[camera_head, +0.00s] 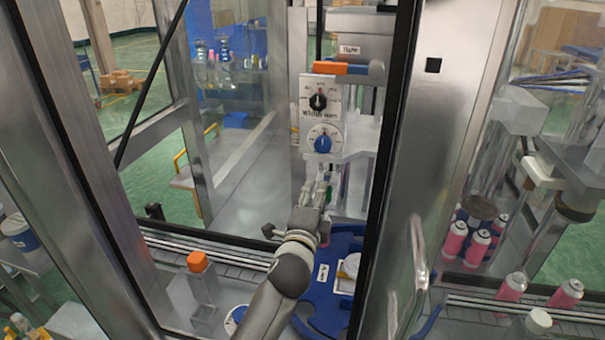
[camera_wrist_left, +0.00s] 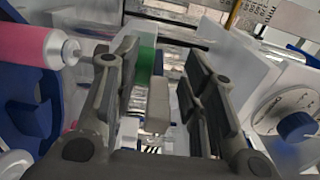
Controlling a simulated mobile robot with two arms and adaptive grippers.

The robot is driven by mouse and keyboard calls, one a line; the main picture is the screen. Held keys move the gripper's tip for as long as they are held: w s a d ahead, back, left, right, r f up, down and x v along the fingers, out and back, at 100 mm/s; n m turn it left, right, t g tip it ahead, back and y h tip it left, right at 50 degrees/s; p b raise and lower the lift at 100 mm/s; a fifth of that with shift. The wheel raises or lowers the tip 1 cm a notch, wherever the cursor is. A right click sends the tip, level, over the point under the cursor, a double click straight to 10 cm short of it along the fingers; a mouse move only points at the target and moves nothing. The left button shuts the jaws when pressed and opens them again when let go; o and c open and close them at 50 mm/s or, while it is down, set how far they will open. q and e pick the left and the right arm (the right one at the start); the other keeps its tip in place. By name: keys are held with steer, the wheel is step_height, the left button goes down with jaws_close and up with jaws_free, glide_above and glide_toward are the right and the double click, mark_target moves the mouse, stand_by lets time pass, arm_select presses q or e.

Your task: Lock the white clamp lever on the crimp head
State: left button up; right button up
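The crimp head's white panel (camera_head: 311,112) stands inside the frame, with a black knob (camera_head: 318,102) and a blue knob (camera_head: 323,144). My left gripper (camera_head: 318,190) is below this panel. In the left wrist view its fingers (camera_wrist_left: 162,75) are spread apart. A pale grey-beige block (camera_wrist_left: 158,106) shows between them, with visible gaps at its sides; I cannot tell for sure whether it is the white clamp lever. A green part (camera_wrist_left: 145,64) lies behind the left finger. The blue knob (camera_wrist_left: 297,126) is right of the fingers. My right gripper is not in view.
An orange-ended bar (camera_head: 330,68) sits above the panel. A blue rotary plate (camera_head: 318,302) lies below my left arm. An orange-topped post (camera_head: 197,262) stands at left. A pink can (camera_wrist_left: 28,46) is left of the fingers. A metal frame post (camera_head: 440,130) bounds the right.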

arm_select(q)
steer(key=p+v, duration=0.3)
steer(key=v, duration=0.3)
steer(key=shift+s, duration=0.25)
stand_by(0.4)
